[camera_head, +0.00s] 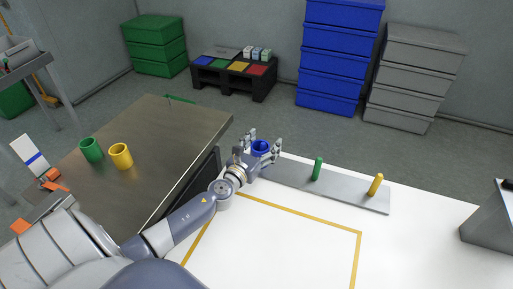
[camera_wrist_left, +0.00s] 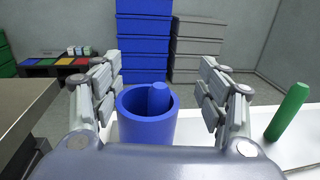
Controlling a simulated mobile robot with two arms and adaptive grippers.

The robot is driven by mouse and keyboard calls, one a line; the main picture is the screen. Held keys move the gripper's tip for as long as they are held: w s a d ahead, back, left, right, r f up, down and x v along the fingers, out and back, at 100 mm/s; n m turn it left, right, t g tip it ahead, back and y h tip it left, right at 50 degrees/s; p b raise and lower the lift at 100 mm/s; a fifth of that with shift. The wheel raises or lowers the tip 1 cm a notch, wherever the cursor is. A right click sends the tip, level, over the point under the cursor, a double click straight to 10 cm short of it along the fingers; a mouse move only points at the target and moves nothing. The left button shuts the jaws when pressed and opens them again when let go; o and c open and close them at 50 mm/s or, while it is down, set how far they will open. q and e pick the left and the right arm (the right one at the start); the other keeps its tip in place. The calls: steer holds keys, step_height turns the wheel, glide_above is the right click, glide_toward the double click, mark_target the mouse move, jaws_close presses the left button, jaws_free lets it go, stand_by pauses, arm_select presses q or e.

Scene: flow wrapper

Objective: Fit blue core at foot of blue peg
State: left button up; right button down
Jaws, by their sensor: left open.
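The blue core (camera_head: 261,148) is a hollow blue cylinder at the left end of the grey peg plate (camera_head: 345,193). In the left wrist view the core (camera_wrist_left: 147,128) stands upright around the blue peg (camera_wrist_left: 159,96), whose top shows inside the opening, toward the back right. The core's foot is hidden, so I cannot tell whether it touches the plate. My left gripper (camera_head: 264,143) is open, with its fingers on both sides of the core and apart from it. My right gripper is not in view.
A green peg (camera_head: 317,169) and a yellow peg (camera_head: 375,185) stand bare on the plate to the right. A green core (camera_head: 92,151) and a yellow core (camera_head: 121,156) stand on the metal table (camera_head: 165,125). The yellow-taped white tabletop area (camera_head: 290,245) is clear.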

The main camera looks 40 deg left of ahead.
arm_select(q)
steer(key=s+d, duration=0.1)
steer(key=s, duration=1)
steer(key=shift+s, duration=0.3)
steer(key=shift+d, duration=0.1)
